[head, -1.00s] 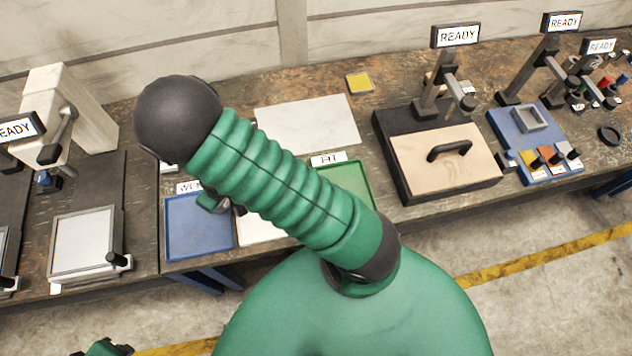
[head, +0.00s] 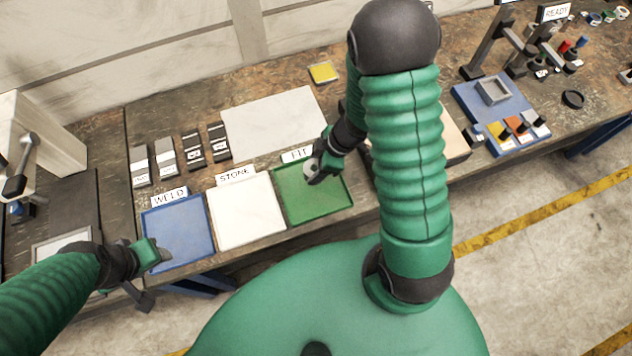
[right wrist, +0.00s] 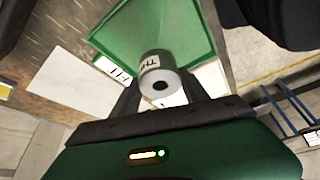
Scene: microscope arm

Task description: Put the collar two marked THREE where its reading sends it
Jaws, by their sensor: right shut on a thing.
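My right gripper (head: 318,165) is shut on a grey collar (right wrist: 158,77) with a dark central hole and a white label, whose lettering I can read only in part.
Several dark and grey labelled blocks (head: 193,150) stand behind the trays. A blank white sheet (head: 272,125) and a yellow pad (head: 323,73) lie at the back. A blue fixture board (head: 500,115) stands at the right. My right arm hides part of the bench.

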